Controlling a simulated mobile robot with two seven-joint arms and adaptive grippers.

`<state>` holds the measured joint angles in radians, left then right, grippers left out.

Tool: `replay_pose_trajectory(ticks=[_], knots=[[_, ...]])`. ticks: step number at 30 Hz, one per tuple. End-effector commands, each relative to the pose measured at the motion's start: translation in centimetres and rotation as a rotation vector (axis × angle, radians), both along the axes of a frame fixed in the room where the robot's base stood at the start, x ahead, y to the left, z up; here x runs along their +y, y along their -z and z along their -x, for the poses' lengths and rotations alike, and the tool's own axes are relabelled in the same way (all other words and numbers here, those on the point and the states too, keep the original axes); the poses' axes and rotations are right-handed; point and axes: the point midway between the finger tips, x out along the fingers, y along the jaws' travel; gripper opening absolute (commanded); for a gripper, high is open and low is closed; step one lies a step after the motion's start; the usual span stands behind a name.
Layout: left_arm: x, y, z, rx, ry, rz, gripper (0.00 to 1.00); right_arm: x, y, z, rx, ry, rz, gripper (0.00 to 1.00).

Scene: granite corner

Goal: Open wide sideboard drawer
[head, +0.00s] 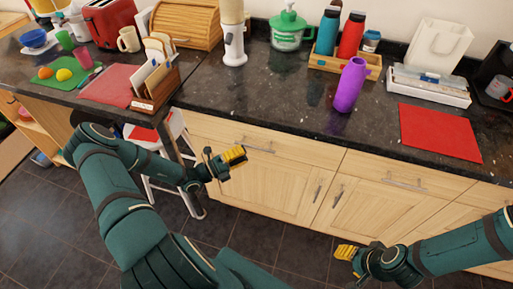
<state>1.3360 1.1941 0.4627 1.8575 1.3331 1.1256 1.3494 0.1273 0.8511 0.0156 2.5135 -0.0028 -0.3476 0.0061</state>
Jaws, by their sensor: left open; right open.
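The sideboard (262,187) is light wood under a dark granite top. Its wide left drawer front (290,148) has a horizontal metal handle (259,147) and looks closed. The drawer front (395,175) to its right, with its own handle (402,184), also looks closed. My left gripper (236,157) is open and empty, in front of the left drawer, a little left of and below its handle in the picture. My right gripper (347,251) is open and empty, low in front of the cupboard doors.
A white stool (172,140) stands left of the sideboard, behind my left arm. Cupboard doors (363,212) with handles are below the drawers. Dark tiled floor (255,238) is clear in front.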

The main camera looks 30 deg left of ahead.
Motion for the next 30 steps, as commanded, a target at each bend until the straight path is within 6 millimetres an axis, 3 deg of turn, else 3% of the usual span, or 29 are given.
replay_pose_trajectory(ticks=[9,23,26,27,30], knots=[[-2.5,-0.6,-4.0,-0.002,0.001,0.001,0.41,0.0,0.4,-0.1,-0.003,0.001,0.0,0.47],[-3.0,-0.8,-4.7,0.0,0.0,-0.001,0.4,0.0,0.5,-0.1,-0.003,0.001,0.0,0.47],[-3.0,-0.8,-4.7,0.0,0.001,-0.001,0.05,0.0,0.5,-0.1,-0.003,0.001,0.0,0.47],[-3.0,-0.8,-4.7,0.0,0.001,-0.001,0.0,0.0,0.5,-0.1,-0.003,0.001,0.0,0.47],[-3.0,-0.8,-4.7,-0.001,0.0,-0.001,0.0,0.0,0.5,-0.1,-0.003,0.001,0.0,0.47]])
